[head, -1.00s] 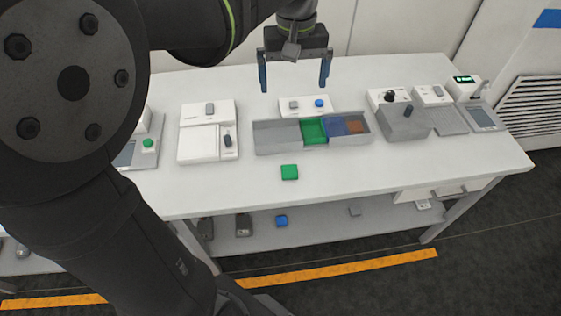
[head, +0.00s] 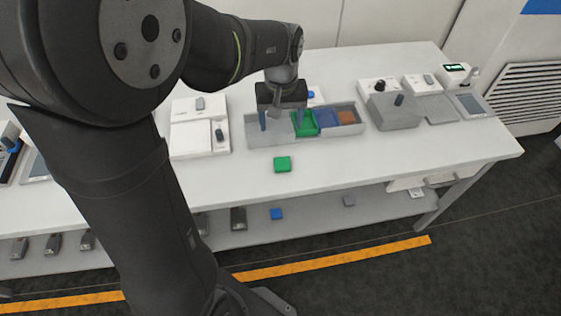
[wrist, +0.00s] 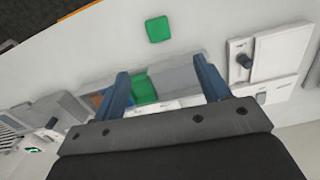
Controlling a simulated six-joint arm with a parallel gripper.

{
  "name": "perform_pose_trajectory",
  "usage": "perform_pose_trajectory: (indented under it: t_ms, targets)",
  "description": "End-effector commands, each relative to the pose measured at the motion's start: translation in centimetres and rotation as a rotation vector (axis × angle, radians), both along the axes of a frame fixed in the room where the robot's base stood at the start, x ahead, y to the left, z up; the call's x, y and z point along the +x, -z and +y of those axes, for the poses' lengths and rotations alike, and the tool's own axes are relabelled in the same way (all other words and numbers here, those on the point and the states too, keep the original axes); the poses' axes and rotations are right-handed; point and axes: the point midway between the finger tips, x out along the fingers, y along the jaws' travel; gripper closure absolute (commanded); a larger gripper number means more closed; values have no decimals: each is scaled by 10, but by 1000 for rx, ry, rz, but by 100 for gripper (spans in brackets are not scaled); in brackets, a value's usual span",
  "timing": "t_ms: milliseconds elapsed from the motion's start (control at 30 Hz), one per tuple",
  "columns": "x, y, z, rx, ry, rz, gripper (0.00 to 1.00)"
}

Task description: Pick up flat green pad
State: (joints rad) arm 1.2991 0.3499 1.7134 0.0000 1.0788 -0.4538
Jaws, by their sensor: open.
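The flat green pad (head: 283,164) lies on the white table top in front of the compartment tray (head: 266,140). It also shows in the wrist view (wrist: 158,29), beyond my fingertips and between their lines. My gripper (head: 281,124) is open and empty, with two blue fingers above the tray, behind the pad. In the wrist view my gripper (wrist: 160,66) has its fingers wide apart. The tray has a grey, a green, a blue and a brown-orange section; my fingers partly cover its left part in the head view.
A white device (head: 197,137) stands left of the tray. A grey box (head: 394,111) with a dark knob and other devices stand to the right. The table around the pad is clear. A lower shelf (head: 330,208) holds small items, including a blue block (head: 276,214).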

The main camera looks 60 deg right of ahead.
Motion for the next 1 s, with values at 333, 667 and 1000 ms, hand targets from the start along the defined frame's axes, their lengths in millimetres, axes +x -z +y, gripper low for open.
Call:
perform_pose_trajectory:
  t_ms: [333,667,1000]
  targets:
    - [0,70,1,6,1,1,31]
    - [0,117,0,1,1,0,31]
    - [-2,152,-4,2,1,1,31]
